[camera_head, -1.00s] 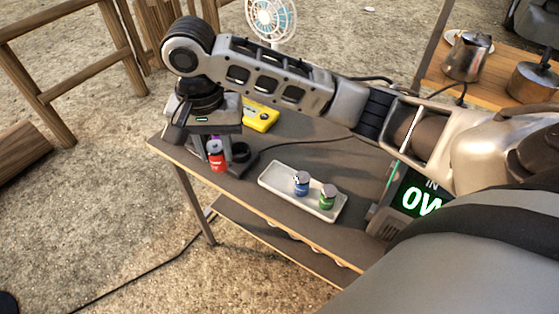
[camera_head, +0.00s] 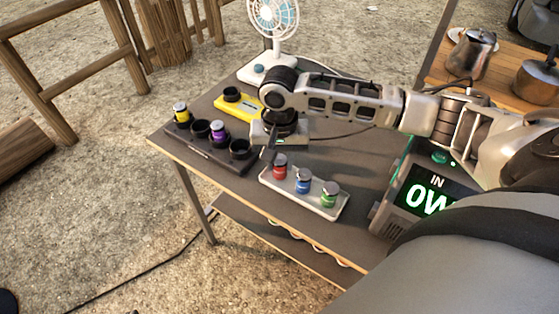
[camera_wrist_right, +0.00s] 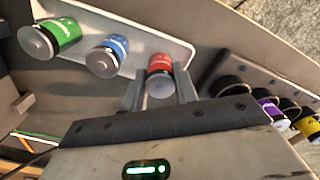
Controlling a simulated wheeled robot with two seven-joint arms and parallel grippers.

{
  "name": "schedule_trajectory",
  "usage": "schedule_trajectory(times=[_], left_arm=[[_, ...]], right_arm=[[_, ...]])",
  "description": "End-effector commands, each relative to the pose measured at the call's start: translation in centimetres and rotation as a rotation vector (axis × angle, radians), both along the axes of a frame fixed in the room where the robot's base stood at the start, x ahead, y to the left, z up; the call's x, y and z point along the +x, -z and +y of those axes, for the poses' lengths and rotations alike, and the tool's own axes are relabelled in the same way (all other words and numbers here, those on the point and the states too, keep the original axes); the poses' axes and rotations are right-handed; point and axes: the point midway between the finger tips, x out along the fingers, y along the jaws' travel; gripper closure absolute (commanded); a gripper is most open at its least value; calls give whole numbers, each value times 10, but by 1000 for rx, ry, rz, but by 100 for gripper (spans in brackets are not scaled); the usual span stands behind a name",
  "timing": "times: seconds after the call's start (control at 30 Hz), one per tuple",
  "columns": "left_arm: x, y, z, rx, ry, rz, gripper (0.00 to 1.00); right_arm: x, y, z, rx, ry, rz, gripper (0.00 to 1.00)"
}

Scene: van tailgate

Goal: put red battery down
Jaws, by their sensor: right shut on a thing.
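The red battery (camera_head: 280,167) is upright at the left end of the white tray (camera_head: 316,208), in line with the blue battery (camera_head: 304,180) and the green battery (camera_head: 329,195). My right gripper (camera_head: 277,158) comes down over it. In the right wrist view the red battery (camera_wrist_right: 160,76) is between the two fingers (camera_wrist_right: 160,92), which are shut on it. I cannot tell whether its base touches the tray. The blue battery (camera_wrist_right: 108,56) and green battery (camera_wrist_right: 50,38) stand apart from the fingers. My left gripper is not in view.
A dark rack (camera_head: 215,153) to the left holds a yellow battery (camera_head: 181,112) and a purple battery (camera_head: 217,132), with empty sockets. A yellow device (camera_head: 237,107), a fan (camera_head: 272,25) and a power unit (camera_head: 420,190) reading 0W stand around the tray.

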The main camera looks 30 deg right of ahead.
Motion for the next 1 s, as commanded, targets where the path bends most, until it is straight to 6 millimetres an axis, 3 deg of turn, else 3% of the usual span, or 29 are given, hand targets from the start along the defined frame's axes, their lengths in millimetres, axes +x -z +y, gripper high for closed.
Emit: schedule_trajectory(times=[0.4, 0.43, 0.5, 0.83, 1.0], left_arm=[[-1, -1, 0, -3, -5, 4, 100], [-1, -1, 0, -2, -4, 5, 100], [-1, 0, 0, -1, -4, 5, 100], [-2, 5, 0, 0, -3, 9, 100], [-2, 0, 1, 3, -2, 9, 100]], right_arm=[[0, 6, 1, 2, 1, 0, 97], [0, 6, 1, 1, 1, 0, 65], [0, 6, 1, 1, 0, 0, 49], [0, 4, 0, 1, -1, -3, 49], [1, -20, 1, 1, 0, -3, 49]])
